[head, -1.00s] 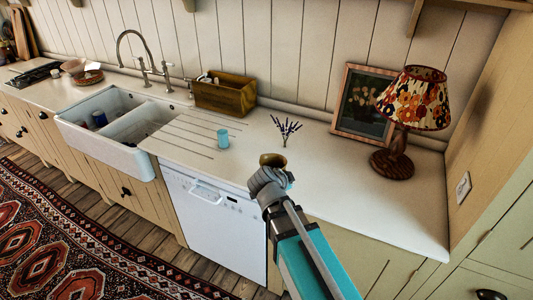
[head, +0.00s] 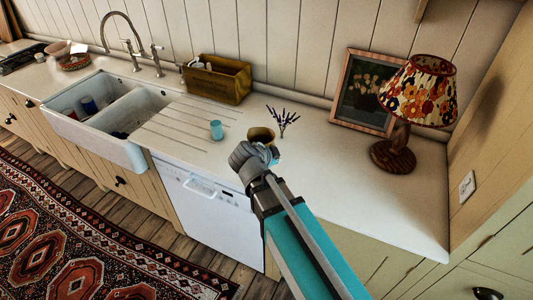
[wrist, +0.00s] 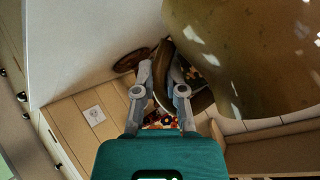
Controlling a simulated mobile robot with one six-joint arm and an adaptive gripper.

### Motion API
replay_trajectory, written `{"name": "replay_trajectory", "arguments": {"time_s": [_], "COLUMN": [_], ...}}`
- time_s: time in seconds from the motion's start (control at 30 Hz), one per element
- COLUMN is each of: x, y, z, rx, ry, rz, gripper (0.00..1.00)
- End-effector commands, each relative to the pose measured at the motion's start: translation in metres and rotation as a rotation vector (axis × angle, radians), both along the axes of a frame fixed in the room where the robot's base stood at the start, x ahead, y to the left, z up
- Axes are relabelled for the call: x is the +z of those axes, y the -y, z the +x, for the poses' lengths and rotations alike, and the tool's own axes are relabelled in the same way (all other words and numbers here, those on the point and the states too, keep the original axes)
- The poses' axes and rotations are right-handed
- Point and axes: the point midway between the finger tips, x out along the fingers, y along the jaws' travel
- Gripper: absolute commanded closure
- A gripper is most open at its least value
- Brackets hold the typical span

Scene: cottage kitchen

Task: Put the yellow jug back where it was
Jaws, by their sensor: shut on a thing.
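The yellow jug (head: 262,135) is a brownish-yellow vessel, seen at the tip of my arm in the head view, above or over the counter. My gripper (head: 256,152) hides its lower part. In the wrist view the jug's body (wrist: 245,50) fills the upper right, close to the camera. My gripper (wrist: 166,78) is shut on the jug, with a curved, handle-like brownish part between its fingers. I cannot tell whether the jug's base touches the counter (head: 330,190).
Lavender sprigs (head: 283,120) stand just right of the jug. A light-blue cup (head: 216,130) is to its left, with a wooden box (head: 217,82) behind. A lamp (head: 395,155) and picture frame (head: 362,95) are at right. The counter between jug and lamp is clear.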

Motion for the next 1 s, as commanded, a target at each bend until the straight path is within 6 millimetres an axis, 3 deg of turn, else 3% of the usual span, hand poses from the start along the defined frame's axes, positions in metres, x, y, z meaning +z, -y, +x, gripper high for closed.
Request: {"name": "replay_trajectory", "arguments": {"time_s": [0.37, 0.9, 1.0], "x": [-0.007, -0.044, -0.054], "y": [-0.007, -0.002, 0.0], "z": [0.011, 0.092, 0.097], "rx": [0.01, 0.012, 0.012], "ry": [0.001, 0.001, 0.001], "rz": [0.0, 0.0, 0.001], "gripper": [1.0, 1.0, 1.0]}}
